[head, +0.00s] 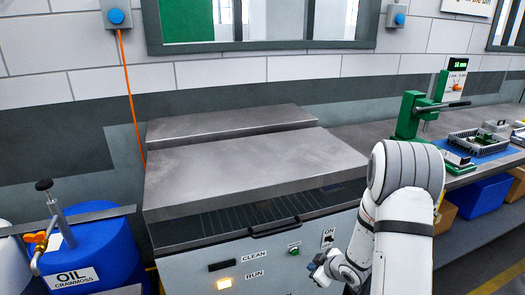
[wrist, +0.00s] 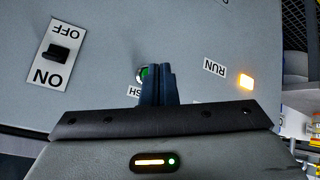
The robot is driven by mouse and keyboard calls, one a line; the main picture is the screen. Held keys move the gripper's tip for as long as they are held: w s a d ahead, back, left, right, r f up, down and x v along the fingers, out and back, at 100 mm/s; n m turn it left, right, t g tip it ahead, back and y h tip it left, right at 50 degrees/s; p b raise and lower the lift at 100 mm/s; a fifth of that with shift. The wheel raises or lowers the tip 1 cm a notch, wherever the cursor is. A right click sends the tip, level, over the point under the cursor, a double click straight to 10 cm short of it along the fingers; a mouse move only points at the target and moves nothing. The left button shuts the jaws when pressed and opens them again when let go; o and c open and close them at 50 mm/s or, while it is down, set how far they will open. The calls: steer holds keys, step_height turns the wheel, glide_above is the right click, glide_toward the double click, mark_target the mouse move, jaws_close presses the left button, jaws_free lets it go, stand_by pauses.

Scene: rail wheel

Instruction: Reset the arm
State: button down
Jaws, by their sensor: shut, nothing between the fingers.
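My arm (head: 398,200) reaches down from the right of the head view, bent low in front of the grey machine's panel. My gripper (head: 314,266) is at the panel's right side, below the ON switch (head: 328,241) and right of the green button (head: 293,251). In the wrist view my gripper (wrist: 158,70) is shut and empty, its dark fingers pointing at the panel. The fingers partly hide the green button (wrist: 142,74) there. I cannot tell whether they touch the panel. The switch (wrist: 60,53) and the lit RUN light (wrist: 246,82) flank them.
The machine's grey lid (head: 250,170) juts out above the panel, with a black handle (head: 275,229). A blue oil drum (head: 95,255) with a tap stands at left. A bench (head: 362,137) at right holds a green press (head: 412,115) and trays. Blue bins (head: 480,196) sit beneath it.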

steer(key=s+d+r+m+g+h, duration=0.1)
steer(key=s+d+r+m+h, duration=0.2)
steer(key=r, duration=0.6)
steer(key=s+d+r+m+h, duration=0.1)
steer(key=s+r+m+h, duration=0.25)
steer(key=r, duration=0.45)
steer(key=s+a+r+m+g+y, duration=0.1)
steer(key=s+a+r+m+g, duration=0.1)
steer(key=s, duration=0.8)
steer(key=s+a+r+m+g+y, duration=0.1)
steer(key=s+a+r, duration=0.4)
steer(key=s, duration=0.5)
step_height(320, 180, up, 2)
steer(key=shift+r+m+g, duration=0.1)
steer(key=shift+m+g, duration=0.3)
steer(key=shift+m, duration=0.15)
stand_by(1.7)
